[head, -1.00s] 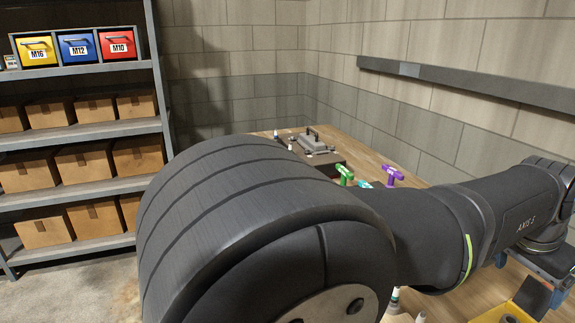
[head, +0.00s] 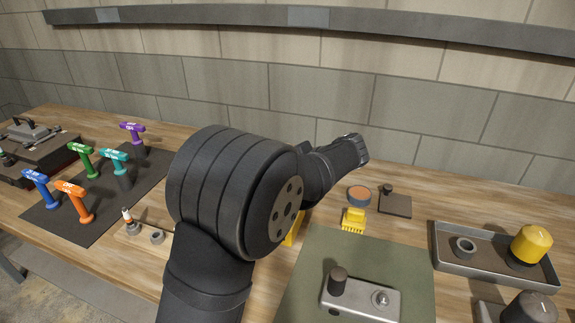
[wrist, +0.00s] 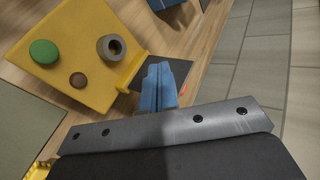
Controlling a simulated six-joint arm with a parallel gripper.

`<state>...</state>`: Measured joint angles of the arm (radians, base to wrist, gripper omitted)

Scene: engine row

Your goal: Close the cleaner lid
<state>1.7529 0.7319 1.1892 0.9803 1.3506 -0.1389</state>
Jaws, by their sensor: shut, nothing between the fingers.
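In the wrist view, a yellow box-like unit (wrist: 75,45) has a green round cap, a grey ring and a brown round spot on its top. A dark flat panel (wrist: 197,62), which looks like its raised lid, stands past its right edge by a yellow hinge-like strip. I cannot tell its exact angle. My gripper (wrist: 158,70) has blue fingers, shut and empty, in front of this panel and just right of the yellow unit. I cannot tell whether they touch it. In the head view my arm hides the gripper and most of a yellow thing (head: 293,232).
In the head view, T-handled tools stand on a dark mat (head: 60,212) at left. A yellow brush (head: 353,221), a round tin (head: 360,195) and a green mat (head: 415,252) lie right of my arm. A metal tray (head: 443,265) is at far right.

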